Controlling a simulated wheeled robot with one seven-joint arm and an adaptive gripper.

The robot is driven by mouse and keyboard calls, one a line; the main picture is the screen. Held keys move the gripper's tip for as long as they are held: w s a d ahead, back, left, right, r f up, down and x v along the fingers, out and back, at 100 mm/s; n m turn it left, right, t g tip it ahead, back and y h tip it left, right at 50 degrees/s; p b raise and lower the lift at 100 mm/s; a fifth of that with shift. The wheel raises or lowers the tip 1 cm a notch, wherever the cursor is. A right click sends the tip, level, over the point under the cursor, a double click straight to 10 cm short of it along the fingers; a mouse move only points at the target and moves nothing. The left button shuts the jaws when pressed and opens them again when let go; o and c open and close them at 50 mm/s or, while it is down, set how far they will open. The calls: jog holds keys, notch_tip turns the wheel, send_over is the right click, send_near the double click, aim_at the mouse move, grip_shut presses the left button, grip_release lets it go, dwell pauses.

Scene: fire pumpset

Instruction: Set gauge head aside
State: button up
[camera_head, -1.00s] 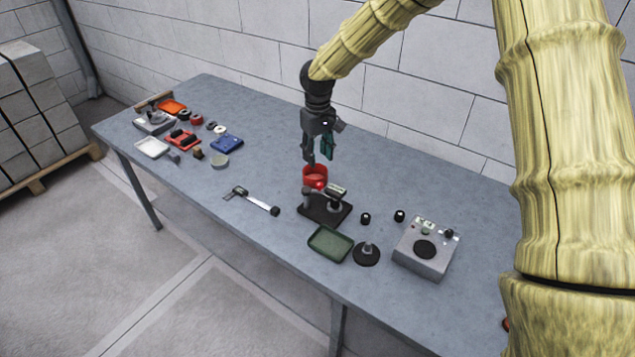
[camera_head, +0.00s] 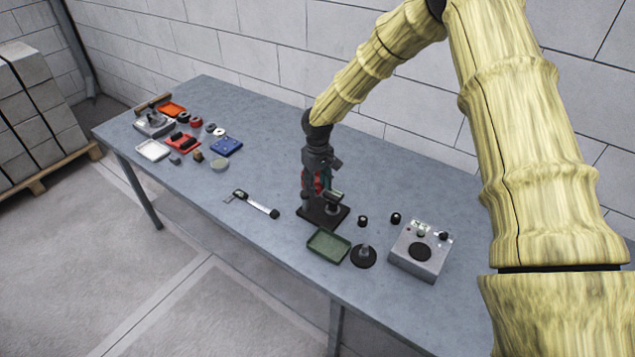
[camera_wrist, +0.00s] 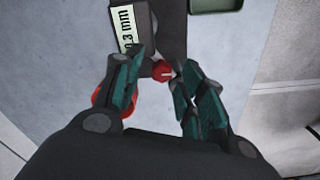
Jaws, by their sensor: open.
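A gauge stand with a black base (camera_head: 318,217) stands on the bench. Its display box (camera_wrist: 126,28) reads what looks like 0.3 mm in the wrist view. A small red knob (camera_wrist: 162,72) beside the box shows between my fingertips. I cannot tell which part is the gauge head. My gripper (camera_wrist: 161,66) is open and low over the back of the stand, its fingers on either side of the knob. I cannot tell whether they touch it. A larger red part (camera_wrist: 101,100) is partly hidden behind the left finger. In the head view my gripper (camera_head: 318,188) covers much of the stand.
A green tray (camera_head: 328,246) and a black round base with a post (camera_head: 363,257) lie in front. A grey box (camera_head: 421,250) and two small black knobs stand right. A caliper-like tool (camera_head: 255,204) lies left. Several small parts crowd the far left end; the back bench is clear.

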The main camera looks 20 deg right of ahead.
jog(key=shift+f, duration=0.15)
grip_shut()
